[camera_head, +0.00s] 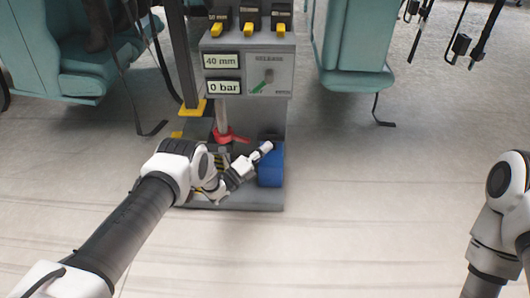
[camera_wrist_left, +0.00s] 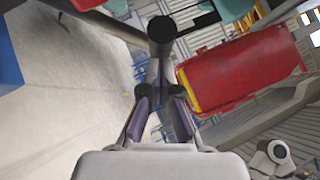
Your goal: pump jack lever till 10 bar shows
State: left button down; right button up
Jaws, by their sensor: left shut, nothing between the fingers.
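The grey jack unit (camera_head: 220,48) stands ahead in the head view. Its upper display (camera_head: 221,61) reads 40 mm, and the pressure display (camera_head: 223,87) below it reads 0 bar. My left gripper (camera_head: 250,162) is low in front of the unit, by the blue cylinder (camera_head: 270,170). Its fingers (camera_wrist_left: 160,100) are shut with nothing between them. In the left wrist view a dark bar with a round end (camera_wrist_left: 162,30) lies just beyond the fingertips; it may be the jack lever. I cannot tell whether they touch. My right gripper is out of view.
A red part (camera_head: 228,136) is low on the unit. Teal seats (camera_head: 355,50) stand on both sides. The floor to the right is clear.

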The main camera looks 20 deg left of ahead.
aim_at(266, 139)
pick_arm(q)
jog(key=shift+n+y, duration=0.3)
jog(key=shift+n, duration=0.2)
jog(key=r, duration=0.1)
jog(key=w+r, duration=0.1)
jog(key=w+r+p, duration=0.1)
jog(key=shift+w+a+r, duration=0.1)
jog(key=shift+a+r, duration=0.2)
jog(key=shift+a, duration=0.05)
jog(key=shift+w+a+r, duration=0.15)
jog(key=shift+w+r, duration=0.35)
jog(key=shift+w, duration=0.05)
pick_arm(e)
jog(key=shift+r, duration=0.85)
pick_arm(q)
jog(key=shift+f+g, duration=0.1)
jog(key=shift+g, duration=0.2)
